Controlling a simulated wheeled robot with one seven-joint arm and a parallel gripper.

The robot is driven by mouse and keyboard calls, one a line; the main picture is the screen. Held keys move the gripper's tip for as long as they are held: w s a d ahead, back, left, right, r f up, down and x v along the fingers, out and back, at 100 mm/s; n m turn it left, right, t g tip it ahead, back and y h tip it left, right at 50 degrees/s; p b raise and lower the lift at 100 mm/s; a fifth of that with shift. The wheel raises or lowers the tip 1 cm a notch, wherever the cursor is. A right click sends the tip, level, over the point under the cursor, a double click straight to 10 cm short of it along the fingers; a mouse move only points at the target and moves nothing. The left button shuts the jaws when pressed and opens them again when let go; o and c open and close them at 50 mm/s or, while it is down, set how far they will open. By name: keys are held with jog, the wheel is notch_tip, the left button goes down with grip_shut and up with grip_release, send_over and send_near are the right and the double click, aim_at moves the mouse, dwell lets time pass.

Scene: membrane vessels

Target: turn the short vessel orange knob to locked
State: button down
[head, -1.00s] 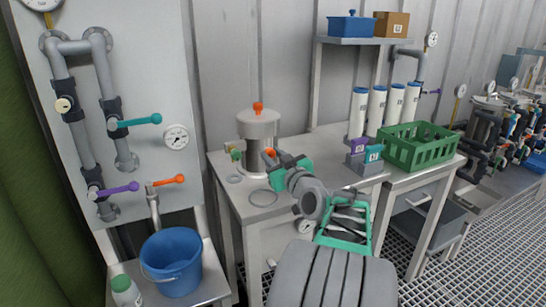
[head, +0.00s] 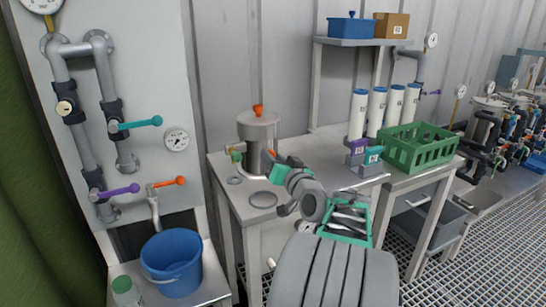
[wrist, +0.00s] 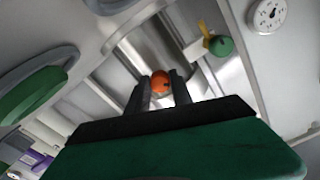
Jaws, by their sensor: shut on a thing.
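The short vessel (head: 257,136) is a grey metal cylinder on the white bench, with an orange knob on top of its lid (head: 258,110). A second orange knob (wrist: 160,84) sits on its side, seen between my fingertips in the wrist view. My gripper (wrist: 160,90) is shut on this side knob, one dark finger on each side of it. In the head view my gripper (head: 268,158) reaches the vessel's right front side and mostly hides that knob. A green knob with a yellow part (wrist: 221,45) is on the vessel's side, to the right in the wrist view.
Two grey rings (head: 263,199) lie on the bench front. A green crate (head: 415,158), purple and teal blocks and several white cartridges (head: 358,112) stand to the right. A blue bucket (head: 172,262) and piped wall panel (head: 150,80) are left.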

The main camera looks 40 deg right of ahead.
jog(key=m+p, duration=0.1)
jog(key=m, duration=0.2)
jog(key=shift+r+m+p, duration=0.1)
jog(key=shift+m+p, duration=0.25)
jog(key=shift+m, duration=0.05)
jog(key=m+p, duration=0.2)
jog(key=m, duration=0.1)
jog(key=shift+m, duration=0.3)
jog(key=shift+m+p, duration=1.45)
jog(key=shift+m, duration=0.45)
jog(key=c, duration=1.1)
grip_release()
jog(key=shift+s, duration=0.15)
jog(key=v, duration=0.7)
jog(key=shift+s+a, duration=0.2)
jog(key=shift+s, duration=0.05)
